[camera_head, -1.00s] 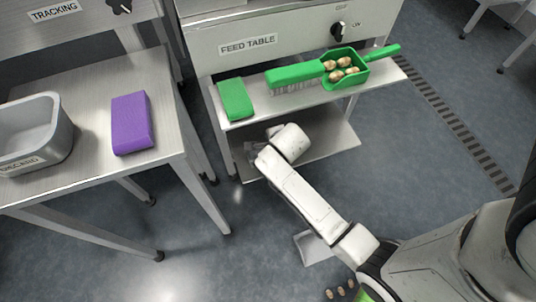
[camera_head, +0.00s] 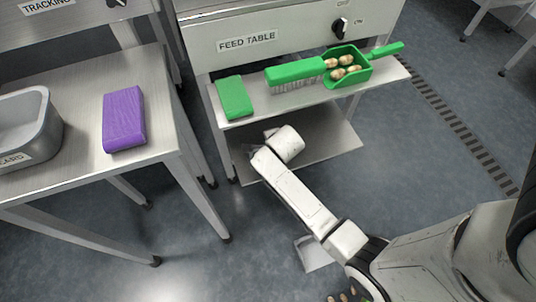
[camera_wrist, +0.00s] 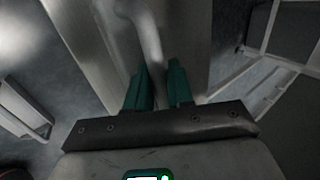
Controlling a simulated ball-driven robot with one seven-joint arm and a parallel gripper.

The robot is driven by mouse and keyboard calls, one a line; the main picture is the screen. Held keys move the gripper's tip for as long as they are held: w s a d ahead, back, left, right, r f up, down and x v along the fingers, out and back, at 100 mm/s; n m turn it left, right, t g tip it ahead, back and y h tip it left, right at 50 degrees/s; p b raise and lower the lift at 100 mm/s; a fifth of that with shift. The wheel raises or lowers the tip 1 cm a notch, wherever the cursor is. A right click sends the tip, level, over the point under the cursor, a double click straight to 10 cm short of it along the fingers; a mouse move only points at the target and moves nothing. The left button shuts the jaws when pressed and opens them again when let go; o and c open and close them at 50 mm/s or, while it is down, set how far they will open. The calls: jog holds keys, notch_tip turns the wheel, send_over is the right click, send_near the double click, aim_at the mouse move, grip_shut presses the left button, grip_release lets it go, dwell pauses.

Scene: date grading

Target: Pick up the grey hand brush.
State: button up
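My gripper (camera_wrist: 158,88) shows dark green fingers that stand apart. In the head view it is at the left end of the lower shelf (camera_head: 325,145) under the feed table, mostly hidden by my wrist. In the wrist view a slim grey bar (camera_wrist: 152,35), like a brush handle, runs away from between the fingertips across the metal shelf. It looks like part of the grey hand brush, but its bristles are not clear. I cannot tell whether the fingers touch it. In the head view the brush is not clearly seen.
The upper shelf (camera_head: 210,98) holds a green block (camera_head: 234,97), a green brush (camera_head: 294,72) and a green scoop (camera_head: 362,73) with several dates. A purple block (camera_head: 123,118) and a metal bin (camera_head: 50,135) stand on the left table. A pale object (camera_head: 311,253) lies on the floor.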

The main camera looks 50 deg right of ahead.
grip_shut()
jog(key=shift+r, duration=0.15)
jog(key=shift+r+p, duration=0.2)
jog(key=shift+p, duration=0.15)
jog(key=shift+s+a, duration=0.1)
jog(key=shift+s, duration=0.1)
jog(key=s+a+p, duration=0.3)
jog(key=s+a, duration=0.7)
jog(key=s, duration=0.4)
jog(key=shift+s+p, duration=0.25)
jog(key=shift+p, duration=0.15)
